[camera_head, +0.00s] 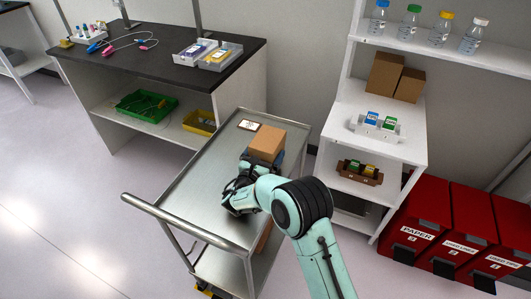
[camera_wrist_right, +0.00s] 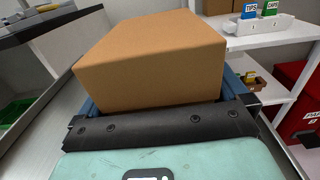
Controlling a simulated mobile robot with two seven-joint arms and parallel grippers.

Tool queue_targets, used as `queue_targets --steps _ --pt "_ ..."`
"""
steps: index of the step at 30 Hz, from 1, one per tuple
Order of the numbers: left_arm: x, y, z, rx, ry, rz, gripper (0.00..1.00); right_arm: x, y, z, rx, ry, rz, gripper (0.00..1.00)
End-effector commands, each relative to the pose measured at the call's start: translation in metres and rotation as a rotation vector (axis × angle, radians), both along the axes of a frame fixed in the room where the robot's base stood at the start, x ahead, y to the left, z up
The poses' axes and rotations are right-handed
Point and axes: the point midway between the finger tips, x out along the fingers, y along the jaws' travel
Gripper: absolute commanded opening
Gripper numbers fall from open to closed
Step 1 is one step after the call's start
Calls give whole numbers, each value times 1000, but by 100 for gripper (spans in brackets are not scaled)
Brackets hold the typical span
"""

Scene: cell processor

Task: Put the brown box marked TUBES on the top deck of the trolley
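A plain brown box (camera_head: 267,142) is over the top deck of the steel trolley (camera_head: 205,185), towards its far end. I cannot tell whether its underside touches the deck. No TUBES marking shows on its visible faces. My right gripper (camera_head: 260,158) has its blue fingers on either side of the box, which fills the space between them. My left gripper is not in view.
A white card (camera_head: 249,125) lies on the trolley's far left corner. A dark-topped bench (camera_head: 150,62) stands behind left, and white shelves (camera_head: 410,140) with brown boxes (camera_head: 385,72) stand to the right. Red bins (camera_head: 420,215) are at right. The trolley's near deck is bare.

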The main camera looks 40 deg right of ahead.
Motion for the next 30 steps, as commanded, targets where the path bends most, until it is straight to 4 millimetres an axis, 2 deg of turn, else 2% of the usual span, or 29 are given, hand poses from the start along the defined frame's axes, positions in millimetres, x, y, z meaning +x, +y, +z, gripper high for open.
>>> queue_targets --steps 4,12,18,30 --pt "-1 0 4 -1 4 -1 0 0 -1 6 0 0 -1 100" --pt "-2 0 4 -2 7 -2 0 -19 40 4 1 0 4 100" --pt "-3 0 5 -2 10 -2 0 -32 62 4 0 1 1 100" --pt "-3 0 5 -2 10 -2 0 -35 66 3 0 0 0 100"
